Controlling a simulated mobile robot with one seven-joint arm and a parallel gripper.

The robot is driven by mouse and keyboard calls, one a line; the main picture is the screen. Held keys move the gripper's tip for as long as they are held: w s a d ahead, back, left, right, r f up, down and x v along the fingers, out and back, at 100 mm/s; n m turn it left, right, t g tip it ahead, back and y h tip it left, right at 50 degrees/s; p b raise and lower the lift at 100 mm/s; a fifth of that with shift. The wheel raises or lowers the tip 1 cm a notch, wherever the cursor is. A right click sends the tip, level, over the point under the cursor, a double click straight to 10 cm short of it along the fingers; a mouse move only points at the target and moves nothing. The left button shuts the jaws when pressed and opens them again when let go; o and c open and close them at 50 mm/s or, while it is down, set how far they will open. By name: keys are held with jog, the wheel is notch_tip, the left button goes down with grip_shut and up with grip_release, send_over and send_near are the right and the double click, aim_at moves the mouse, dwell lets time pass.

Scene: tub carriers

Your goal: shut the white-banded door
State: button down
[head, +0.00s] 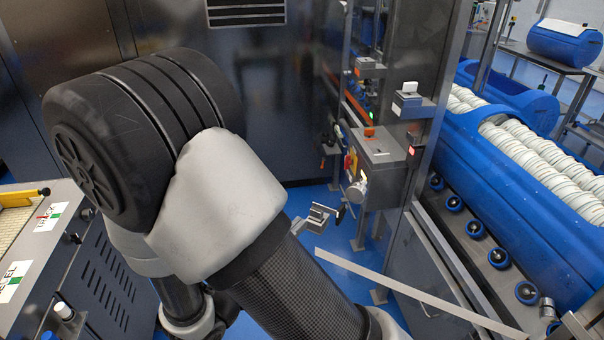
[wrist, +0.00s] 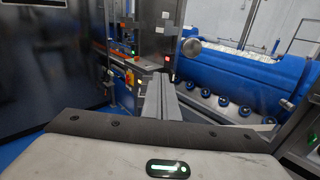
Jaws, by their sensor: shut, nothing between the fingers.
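A long pale white strip (head: 415,290) runs slantwise from the middle toward the bottom right in the head view. It looks like the band of the white-banded door, standing out over the blue floor. I see no contact with the door.
A grey control box (head: 378,150) with buttons stands beyond the strip. Blue tubs (head: 545,165) with white rolls sit at the right above a row of blue rollers (head: 473,229). A dark cabinet (head: 290,110) fills the back. Labelled equipment (head: 60,255) stands at the left.

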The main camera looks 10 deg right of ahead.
jog(key=a+n+t, duration=0.1)
jog(key=a, duration=0.1)
jog(key=p, duration=0.2)
send_near(323, 185)
jog(key=shift+n+y, duration=0.3)
jog(key=shift+y, duration=0.1)
jog(key=x, duration=0.6)
jog(key=shift+w+d+r, duration=0.1)
jog(key=shift+d+r, duration=0.1)
jog(key=shift+d, duration=0.05)
jog(key=shift+d, duration=0.1)
